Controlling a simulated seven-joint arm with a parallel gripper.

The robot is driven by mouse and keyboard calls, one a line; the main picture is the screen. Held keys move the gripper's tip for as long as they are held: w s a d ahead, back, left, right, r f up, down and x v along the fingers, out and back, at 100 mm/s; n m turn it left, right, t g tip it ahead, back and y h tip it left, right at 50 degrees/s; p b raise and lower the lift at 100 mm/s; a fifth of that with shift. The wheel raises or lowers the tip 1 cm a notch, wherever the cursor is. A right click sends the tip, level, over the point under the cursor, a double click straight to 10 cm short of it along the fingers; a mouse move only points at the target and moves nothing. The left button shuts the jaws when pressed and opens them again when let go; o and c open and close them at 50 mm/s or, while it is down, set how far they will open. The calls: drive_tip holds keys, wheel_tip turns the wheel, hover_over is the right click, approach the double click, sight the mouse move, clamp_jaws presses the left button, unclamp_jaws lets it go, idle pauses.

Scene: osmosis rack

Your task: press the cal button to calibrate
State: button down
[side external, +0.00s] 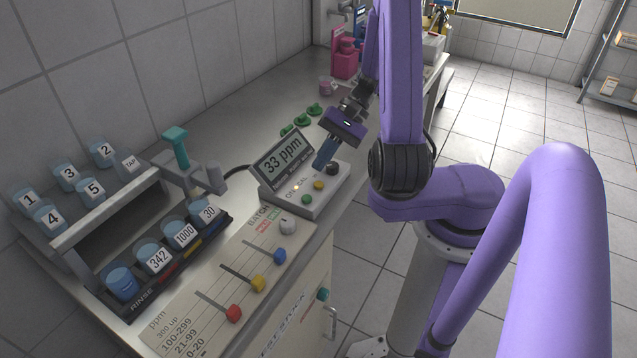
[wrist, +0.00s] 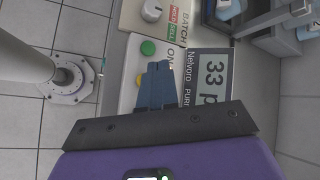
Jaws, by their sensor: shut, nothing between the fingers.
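The meter (side external: 310,205) stands on the bench with a tilted display (side external: 283,158) reading 33 ppm. Its base carries a green button (side external: 306,200), a yellow button (side external: 319,185) and a dark button (side external: 332,169). Small lettering beside them includes ON; I cannot clearly tell which button is marked CAL. My gripper (side external: 320,165) is shut and empty, pointing down over the meter base close to the yellow and dark buttons. Contact cannot be told.
A slider panel (side external: 195,297) with coloured knobs lies in front of the meter. A rack (side external: 75,254) of numbered cups stands at left. Green pieces (side external: 302,121) and pink bottles (side external: 345,60) stand behind. The bench's right edge is close beside the meter.

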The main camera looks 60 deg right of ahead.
sight(322, 182)
drive_tip(key=shift+f, duration=1.3)
drive_tip(key=shift+f, duration=0.2)
idle(1.0)
drive_tip(key=shift+f, duration=0.25)
drive_tip(key=shift+f, duration=0.45)
idle(0.8)
drive_tip(key=shift+r, duration=0.9)
drive_tip(key=shift+r, duration=2.5)
drive_tip(key=shift+w+a, duration=0.1)
